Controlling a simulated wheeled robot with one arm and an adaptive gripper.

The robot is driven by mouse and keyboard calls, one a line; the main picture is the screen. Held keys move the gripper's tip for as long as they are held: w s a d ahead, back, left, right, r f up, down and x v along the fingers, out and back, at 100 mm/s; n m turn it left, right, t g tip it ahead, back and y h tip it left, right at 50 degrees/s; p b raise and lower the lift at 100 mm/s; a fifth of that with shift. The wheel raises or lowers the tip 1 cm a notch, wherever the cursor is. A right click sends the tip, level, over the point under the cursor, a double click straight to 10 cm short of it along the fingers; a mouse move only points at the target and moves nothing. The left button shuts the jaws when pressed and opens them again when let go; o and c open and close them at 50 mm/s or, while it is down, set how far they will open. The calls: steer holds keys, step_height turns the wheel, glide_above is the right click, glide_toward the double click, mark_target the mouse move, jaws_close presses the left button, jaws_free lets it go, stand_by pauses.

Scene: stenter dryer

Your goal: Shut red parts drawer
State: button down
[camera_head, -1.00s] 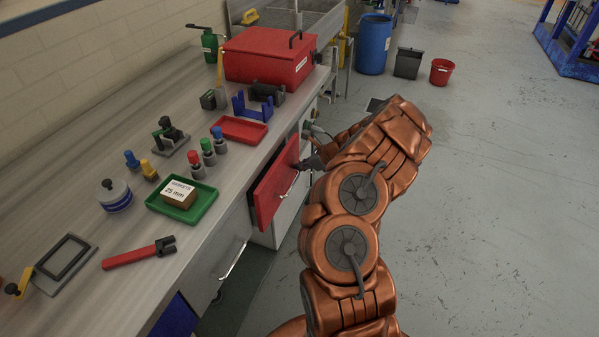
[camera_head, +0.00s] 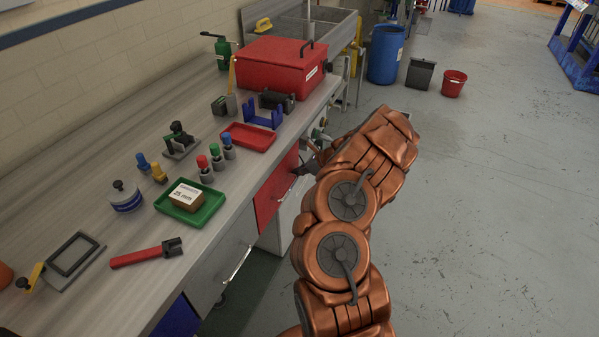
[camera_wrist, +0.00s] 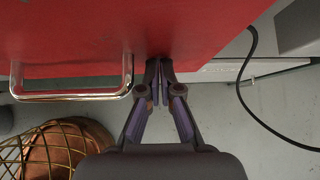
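The red parts drawer (camera_head: 274,190) is in the front of the workbench; its red front looks about level with the bench front in the head view. In the wrist view the red front (camera_wrist: 200,30) fills the top, with a shiny bar handle (camera_wrist: 75,95) to the left of my gripper. My gripper (camera_wrist: 160,64) has its two fingers together and empty, with the tips at the red front, seemingly touching it, to the right of the handle. In the head view the gripper (camera_head: 303,168) is small and partly hidden by my arm.
The workbench top (camera_head: 130,225) holds a red toolbox (camera_head: 275,62), a red tray (camera_head: 248,137), a green tray (camera_head: 205,212) with a box, and a red tool (camera_head: 140,255). A dark cable (camera_wrist: 245,80) hangs on the right in the wrist view. Floor right of my arm is clear.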

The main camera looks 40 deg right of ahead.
steer(key=s+f+v, duration=0.1)
steer(key=f+v, duration=0.1)
steer(key=v, duration=1.1)
steer(key=shift+s+d, duration=0.35)
steer(key=shift+d, duration=0.1)
